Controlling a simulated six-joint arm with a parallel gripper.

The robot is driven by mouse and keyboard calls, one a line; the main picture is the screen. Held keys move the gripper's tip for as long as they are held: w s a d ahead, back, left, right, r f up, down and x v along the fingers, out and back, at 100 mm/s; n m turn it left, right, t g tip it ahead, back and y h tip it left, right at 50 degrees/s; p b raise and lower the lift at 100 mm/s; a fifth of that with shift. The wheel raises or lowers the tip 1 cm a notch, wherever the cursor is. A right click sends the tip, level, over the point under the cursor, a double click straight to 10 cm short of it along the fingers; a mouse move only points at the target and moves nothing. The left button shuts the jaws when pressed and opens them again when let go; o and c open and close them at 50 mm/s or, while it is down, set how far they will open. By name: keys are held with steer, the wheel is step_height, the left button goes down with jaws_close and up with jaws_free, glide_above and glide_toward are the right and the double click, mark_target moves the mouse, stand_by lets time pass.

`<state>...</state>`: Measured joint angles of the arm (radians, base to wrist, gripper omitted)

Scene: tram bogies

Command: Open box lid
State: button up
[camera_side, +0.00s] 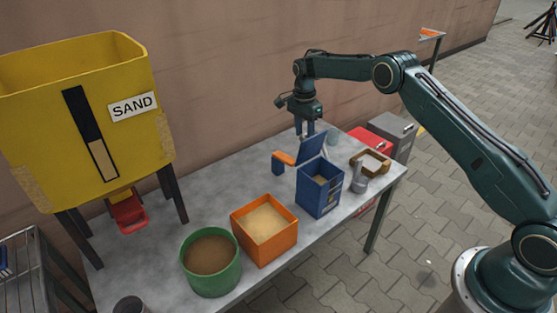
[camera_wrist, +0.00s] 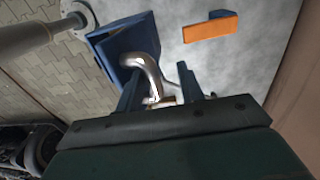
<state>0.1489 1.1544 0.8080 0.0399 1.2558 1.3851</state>
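The blue box (camera_side: 318,197) stands on the grey table in the side view, with brownish contents showing inside. Its blue lid (camera_side: 312,147) is raised and tilted up at the back of the box, so the top is open. In the wrist view, blue panels of the box or lid (camera_wrist: 108,45) show at upper left, with a curved metal handle (camera_wrist: 150,72) in front. My gripper (camera_side: 305,130) is just above the lid's upper edge. In the wrist view, its fingers (camera_wrist: 160,86) are apart, with the handle's end between them, nearer the left finger.
An orange box (camera_side: 283,246) and a green tub (camera_side: 210,283) stand left of the blue box. A small orange-and-blue item (camera_side: 284,158) lies behind it. A metal cup (camera_side: 361,184) and a brown-rimmed tray (camera_side: 357,160) are at right. A yellow sand hopper (camera_side: 40,120) stands at far left.

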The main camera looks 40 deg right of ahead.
steer(key=shift+r, duration=0.15)
step_height(320, 180, up, 7)
steer(key=shift+w+r, duration=0.15)
steer(key=shift+w, duration=0.1)
stand_by(0.5)
steer(key=s+a+r+n+t, duration=0.2)
steer(key=s+a+r+n, duration=0.15)
steer(key=s+r, duration=0.65)
steer(key=s+a+r+n+t, duration=0.15)
steer(key=s+r+n, duration=0.35)
steer(key=s+r, duration=0.5)
steer(key=s+a+f+n+t, duration=0.1)
steer(key=s+n, duration=0.3)
steer(key=s, duration=0.8)
steer(key=s+a+f+n+t, duration=0.1)
steer(key=s+a+n, duration=0.3)
steer(key=s, duration=0.9)
steer(key=shift+n+t, duration=0.45)
steer(key=shift+n, duration=0.3)
